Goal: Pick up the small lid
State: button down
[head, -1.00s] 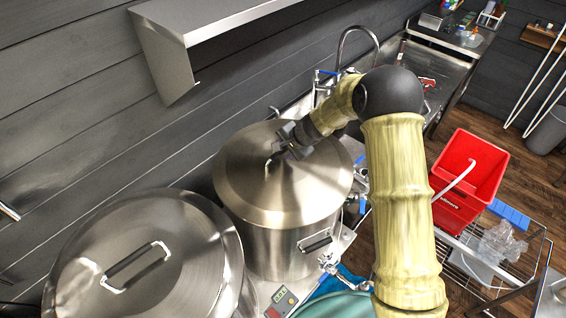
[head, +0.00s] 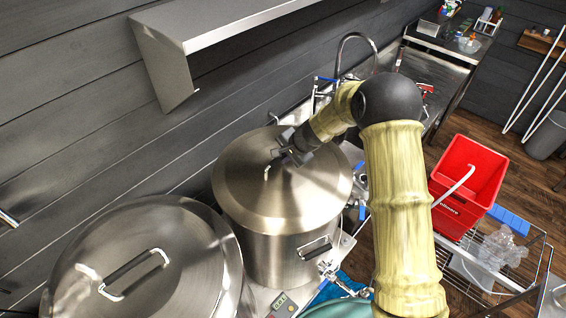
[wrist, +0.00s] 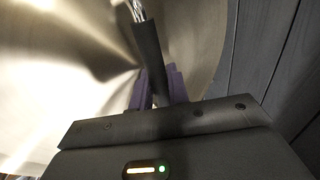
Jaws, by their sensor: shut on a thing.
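The small lid (head: 290,195) is a round, shiny steel disc on the smaller steel pot (head: 280,258) in the middle of the head view. My gripper (head: 283,158) is at the lid's handle, toward its upper part, and is shut on it. In the wrist view, the purple-grey fingertips (wrist: 157,85) close on the dark bar handle (wrist: 148,48), with the lid's surface (wrist: 70,75) filling the left. Whether the lid is lifted off the rim at all cannot be told.
A larger lidded pot (head: 175,280) stands close at the lower left. A steel shelf (head: 200,30) juts from the dark plank wall above. A tap (head: 358,38) and sink are behind my arm. A red bucket (head: 468,180) sits on a wire rack at the right.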

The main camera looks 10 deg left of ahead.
notch_tip(320, 180, up, 18)
jog(key=b, duration=0.2)
jog(key=shift+r+b, duration=0.15)
jog(key=shift+b, duration=0.25)
jog(key=shift+d, duration=0.1)
dwell(0.4)
